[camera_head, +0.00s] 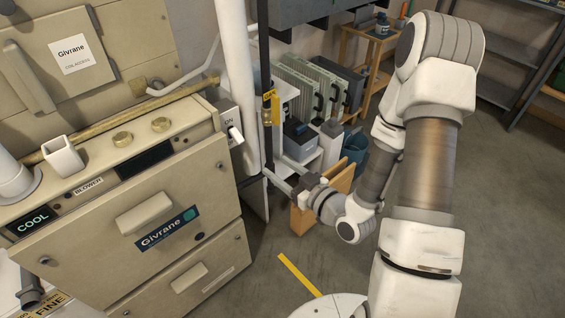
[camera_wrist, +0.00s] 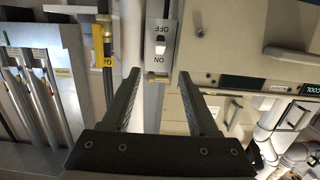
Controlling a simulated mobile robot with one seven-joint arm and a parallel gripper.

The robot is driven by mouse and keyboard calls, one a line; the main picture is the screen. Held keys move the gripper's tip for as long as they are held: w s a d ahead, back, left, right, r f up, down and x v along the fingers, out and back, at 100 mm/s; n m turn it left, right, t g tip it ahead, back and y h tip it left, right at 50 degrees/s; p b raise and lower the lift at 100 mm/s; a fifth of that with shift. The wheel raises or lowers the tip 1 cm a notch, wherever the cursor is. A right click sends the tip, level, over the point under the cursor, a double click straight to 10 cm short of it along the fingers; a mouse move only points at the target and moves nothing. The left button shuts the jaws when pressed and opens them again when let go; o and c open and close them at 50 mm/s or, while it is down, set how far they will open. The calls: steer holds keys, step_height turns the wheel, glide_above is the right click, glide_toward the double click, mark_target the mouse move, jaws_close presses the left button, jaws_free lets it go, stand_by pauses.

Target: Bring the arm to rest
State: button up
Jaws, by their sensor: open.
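My arm reaches down the right side of the head view and bends back left at the wrist. My gripper (camera_head: 278,180) points left toward the furnace's side, below a wall switch box (camera_head: 230,120) with a white lever. In the wrist view my gripper (camera_wrist: 158,76) shows two dark fingers spread apart with nothing between them. The switch (camera_wrist: 160,45), marked ON and OFF, appears upside down just beyond the fingertips, apart from them as far as I can tell.
The beige furnace (camera_head: 150,220) fills the left. A white pipe (camera_head: 236,70) and a dark post with a yellow tag (camera_head: 270,105) stand close to my gripper. Behind are shelved filters (camera_head: 310,85) and a wooden stand (camera_head: 372,60). Floor (camera_head: 500,210) at right is clear.

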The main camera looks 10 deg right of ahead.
steer(key=shift+s+d, duration=0.15)
steer(key=shift+s, duration=0.2)
stand_by(0.3)
steer(key=d+r+m+g+h+p, duration=0.1)
steer(key=d+r+g+h+p, duration=0.15)
steer(key=d+r+h, duration=0.45)
steer(key=d+r+m+g+h+p, duration=0.1)
steer(key=d+r+g+h+p, duration=0.2)
steer(key=r, duration=0.9)
steer(key=s+a+r+m+g+p, duration=0.1)
steer(key=s+r+m+p, duration=0.1)
steer(key=s+r, duration=0.4)
steer(key=s+a+r+m+g+p, duration=0.1)
steer(key=s+a+r+m+p, duration=0.1)
steer(key=s+r, duration=0.5)
steer(key=s+p, duration=0.1)
steer(key=s, duration=0.5)
steer(key=shift+a+m+g+y, duration=0.15)
steer(key=shift+m+g+y, duration=0.15)
steer(key=shift+g+y, duration=0.1)
